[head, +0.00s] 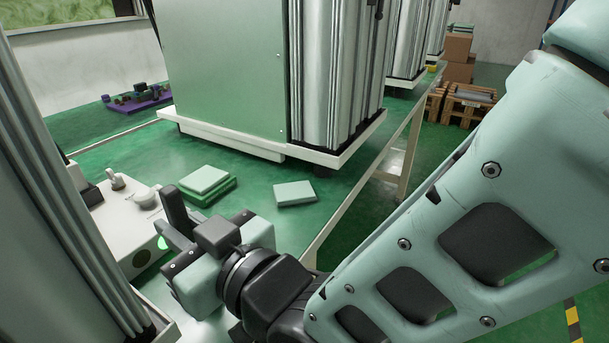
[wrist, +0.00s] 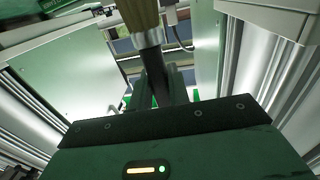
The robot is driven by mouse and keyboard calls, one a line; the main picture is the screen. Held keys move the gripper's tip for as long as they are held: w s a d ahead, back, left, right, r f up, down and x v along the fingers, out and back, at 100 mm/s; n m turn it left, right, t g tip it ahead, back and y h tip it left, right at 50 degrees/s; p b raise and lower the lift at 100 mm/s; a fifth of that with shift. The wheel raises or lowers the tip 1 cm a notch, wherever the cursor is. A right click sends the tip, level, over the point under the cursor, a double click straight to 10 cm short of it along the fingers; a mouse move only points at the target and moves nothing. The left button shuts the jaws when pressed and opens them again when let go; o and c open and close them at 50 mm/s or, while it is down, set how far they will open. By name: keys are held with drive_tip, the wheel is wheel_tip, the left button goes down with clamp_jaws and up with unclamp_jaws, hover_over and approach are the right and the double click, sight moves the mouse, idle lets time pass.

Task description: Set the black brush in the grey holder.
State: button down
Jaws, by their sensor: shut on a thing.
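My gripper (head: 172,222) is over the worktop at lower left in the head view. Its dark fingers also show in the wrist view (wrist: 165,92). They are shut on the black handle of the brush (wrist: 157,78). A silver collar and a tan bristle end reach away from the fingers and out of the top of the wrist view. I cannot make out the brush in the head view, where the gripper is in front. I cannot pick out the grey holder with certainty in either view.
A pale instrument (head: 112,222) with small fittings on top stands just left of my gripper. Pale green pads (head: 205,180) and a single flat pad (head: 295,193) lie beyond it. A large sieve column cabinet (head: 225,75) stands behind. Another column (head: 50,190) closes the left side.

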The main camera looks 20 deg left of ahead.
drive_tip(key=shift+f, duration=1.7)
drive_tip(key=shift+f+b, duration=0.15)
drive_tip(key=shift+b, duration=0.25)
drive_tip(key=c, duration=1.3)
unclamp_jaws()
drive_tip(key=shift+c, duration=0.2)
